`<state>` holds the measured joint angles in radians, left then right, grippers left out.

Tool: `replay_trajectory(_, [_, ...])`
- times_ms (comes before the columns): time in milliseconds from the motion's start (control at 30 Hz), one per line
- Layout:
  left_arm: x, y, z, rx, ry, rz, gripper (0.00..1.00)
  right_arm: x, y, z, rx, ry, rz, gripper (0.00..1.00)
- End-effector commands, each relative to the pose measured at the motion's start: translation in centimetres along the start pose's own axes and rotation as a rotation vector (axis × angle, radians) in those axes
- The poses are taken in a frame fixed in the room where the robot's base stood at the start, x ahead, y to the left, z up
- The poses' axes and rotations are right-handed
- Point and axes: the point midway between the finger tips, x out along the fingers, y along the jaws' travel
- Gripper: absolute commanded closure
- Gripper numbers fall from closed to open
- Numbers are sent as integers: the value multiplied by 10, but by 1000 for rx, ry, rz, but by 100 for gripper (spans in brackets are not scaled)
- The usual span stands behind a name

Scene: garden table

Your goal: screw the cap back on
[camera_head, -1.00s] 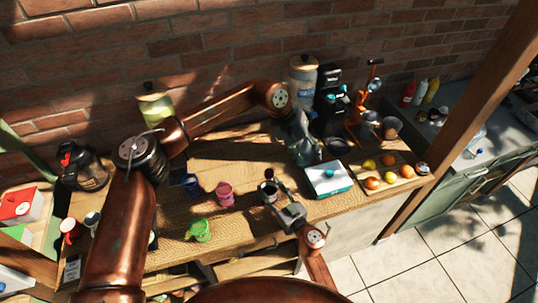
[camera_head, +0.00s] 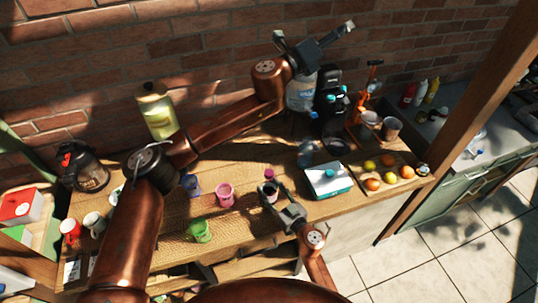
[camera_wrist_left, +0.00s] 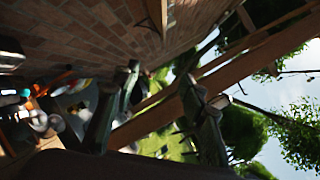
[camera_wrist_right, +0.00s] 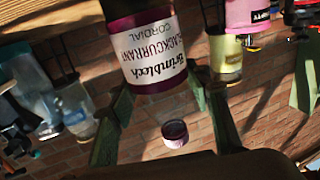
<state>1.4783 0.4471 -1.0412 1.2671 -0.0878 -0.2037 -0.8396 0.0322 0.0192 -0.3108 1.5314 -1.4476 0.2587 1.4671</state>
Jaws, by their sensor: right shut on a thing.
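The cordial bottle (camera_head: 270,195), dark purple with a white label, stands upright near the table's front edge. In the right wrist view the bottle (camera_wrist_right: 152,50) shows upside down, its label reading blackcurrant cordial. My right gripper (camera_head: 276,198) is shut on it. The magenta cap (camera_head: 269,173) shows at the bottle's top end; it also shows in the right wrist view (camera_wrist_right: 175,133), in line with the neck. I cannot tell how tightly it sits. My left gripper (camera_head: 314,32) is open and empty, raised against the wall, well away from the bottle.
A pink cup (camera_head: 225,194) and a green cup (camera_head: 201,231) stand left of the bottle. A white-and-teal box (camera_head: 328,181) and a fruit board (camera_head: 405,187) are to the right. A yellow-green jar (camera_head: 157,112) stands by the brick wall.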

Motion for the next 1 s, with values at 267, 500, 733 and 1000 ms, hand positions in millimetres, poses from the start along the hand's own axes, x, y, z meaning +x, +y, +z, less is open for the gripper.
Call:
replay_trajectory(267, [-24, 116, 25, -944, -281, 363, 61, 0, 0, 0, 0, 0, 0, 100])
replay_trajectory(500, [-78, 201, -25, -1584, -573, 704, 61, 0, 0, 0, 0, 0, 0, 100])
replay_trajectory(733, [-149, 238, -99, -1978, -918, 1062, 61, 0, 0, 0, 0, 0, 0, 100])
replay_trajectory(1000, [-242, 233, -171, -2111, -1399, 1472, 61, 0, 0, 0, 0, 0, 0, 100])
